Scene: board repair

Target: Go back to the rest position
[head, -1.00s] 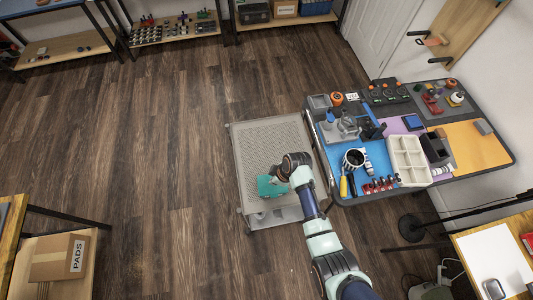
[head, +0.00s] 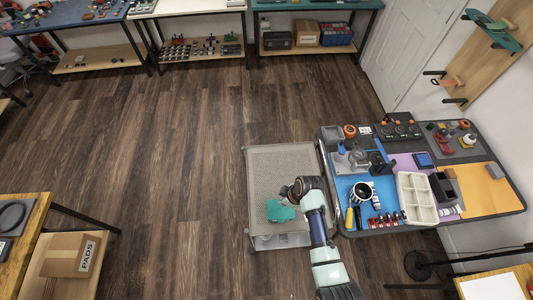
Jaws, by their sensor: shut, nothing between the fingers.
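My arm reaches up from the lower edge of the head view, over the grey mesh-topped cart (head: 262,168). A teal piece shows at the arm's end, where my gripper (head: 280,211) is, above the lower part of the cart top. The fingers are small and cannot be made out singly. My gripper is shut and I see nothing held in it.
Right of the cart stands a workbench (head: 505,205) with a blue mat, a white divided tray (head: 416,198) and tools. Shelving lines the back. A cardboard box (head: 72,255) sits on a lower shelf at left. The wooden floor (head: 160,160) left of the cart is clear.

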